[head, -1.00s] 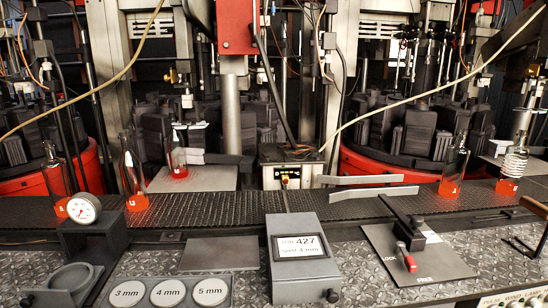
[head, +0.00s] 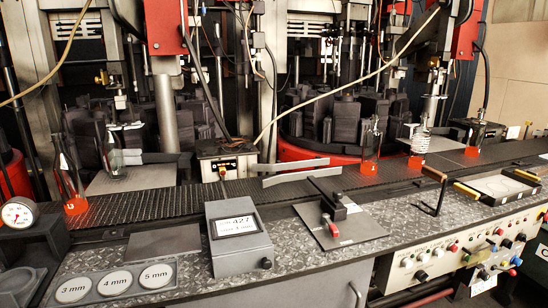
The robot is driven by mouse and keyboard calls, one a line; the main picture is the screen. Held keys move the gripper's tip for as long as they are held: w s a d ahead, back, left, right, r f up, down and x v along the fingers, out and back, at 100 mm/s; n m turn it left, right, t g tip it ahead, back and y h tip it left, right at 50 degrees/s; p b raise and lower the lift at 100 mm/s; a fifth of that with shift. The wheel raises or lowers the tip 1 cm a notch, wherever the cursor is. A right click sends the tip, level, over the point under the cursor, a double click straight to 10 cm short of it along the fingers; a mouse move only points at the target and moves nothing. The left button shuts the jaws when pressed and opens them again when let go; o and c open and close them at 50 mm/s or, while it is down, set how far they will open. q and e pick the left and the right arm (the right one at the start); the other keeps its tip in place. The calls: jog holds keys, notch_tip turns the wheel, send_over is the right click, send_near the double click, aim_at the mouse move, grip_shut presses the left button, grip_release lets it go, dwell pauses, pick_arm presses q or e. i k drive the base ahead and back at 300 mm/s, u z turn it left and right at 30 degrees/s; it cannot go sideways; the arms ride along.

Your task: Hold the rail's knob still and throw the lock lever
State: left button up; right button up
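A dark plate (head: 357,232) on the bench carries a black bar (head: 326,190) with a black block at its near end; a separate rail knob is too small to make out. A lever with a red handle (head: 333,229) stands on this plate, its handle toward the near side. The lettering beside it is too small to read now. Two pale rail strips (head: 296,172) run over the conveyor behind the plate. Neither of my grippers is in view, and nothing touches the lever or the bar.
A grey display box (head: 238,250) reading 427 stands left of the plate. Bottles with glowing orange bases, such as this one (head: 369,155), stand along the conveyor (head: 200,194). A control panel (head: 450,252) fronts the bench.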

aim_at(325, 217)
jog(key=z, duration=0.8)
jog(key=k, duration=1.05)
jog(key=z, duration=1)
jog(key=i, duration=1.55)
jog(key=u, duration=1.15)
jog(key=i, duration=0.95)
jog(key=u, duration=1.1)
